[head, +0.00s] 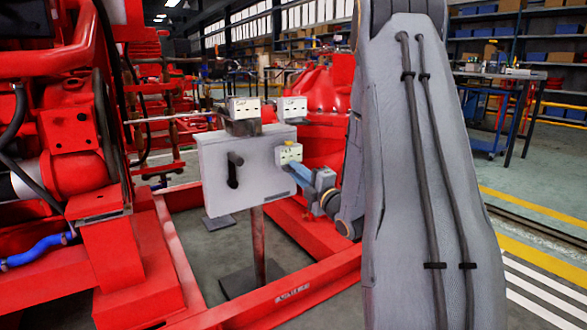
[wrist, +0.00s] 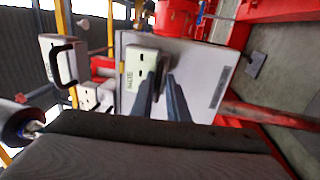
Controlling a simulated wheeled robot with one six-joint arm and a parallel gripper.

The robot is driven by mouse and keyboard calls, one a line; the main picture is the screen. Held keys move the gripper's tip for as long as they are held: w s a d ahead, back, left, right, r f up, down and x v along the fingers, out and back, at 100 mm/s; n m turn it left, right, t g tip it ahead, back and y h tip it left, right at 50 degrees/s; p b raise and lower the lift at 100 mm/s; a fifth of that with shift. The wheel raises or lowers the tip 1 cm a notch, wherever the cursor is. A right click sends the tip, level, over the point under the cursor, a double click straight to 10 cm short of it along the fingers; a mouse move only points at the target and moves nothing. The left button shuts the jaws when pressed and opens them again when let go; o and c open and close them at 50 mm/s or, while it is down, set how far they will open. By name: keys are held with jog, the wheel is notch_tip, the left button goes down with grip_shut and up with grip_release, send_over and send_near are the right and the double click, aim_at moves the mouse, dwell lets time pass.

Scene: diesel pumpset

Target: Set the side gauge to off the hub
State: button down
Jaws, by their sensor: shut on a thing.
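The side gauge, a small pale block with dark slots and green lettering, shows in the wrist view (wrist: 138,68) and at the upper right of the grey box in the head view (head: 289,153). My gripper (head: 295,166) reaches it from the lower right. In the wrist view its two dark fingers (wrist: 160,74) are shut on the gauge, at a dark part like a handle. The hub seems to be the grey box (head: 218,178) on a post, with a black handle on its front. The gauge overlaps this box; whether they touch cannot be told.
The red frame rail (head: 290,302) runs below. Red machinery (head: 72,130) fills the left. Open floor lies at the right, beyond my arm.

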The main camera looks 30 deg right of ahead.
jog(key=shift+s+d+r, duration=0.1)
jog(key=shift+s+r, duration=0.1)
jog(key=shift+s, duration=0.45)
jog(key=shift+s+d+r, duration=0.1)
jog(key=shift+s+r, duration=0.1)
jog(key=shift+s, duration=0.4)
jog(key=c, duration=1.9)
grip_release()
jog(key=shift+r, duration=0.1)
jog(key=shift+s+a, duration=0.1)
jog(key=shift+s+f, duration=0.1)
jog(key=shift+f, duration=0.1)
jog(key=s+f+p, duration=0.1)
jog(key=s+p, duration=0.2)
jog(key=s, duration=0.4)
jog(key=shift+s+d+f, duration=0.15)
jog(key=shift+s+d, duration=0.05)
jog(key=shift+s, duration=0.05)
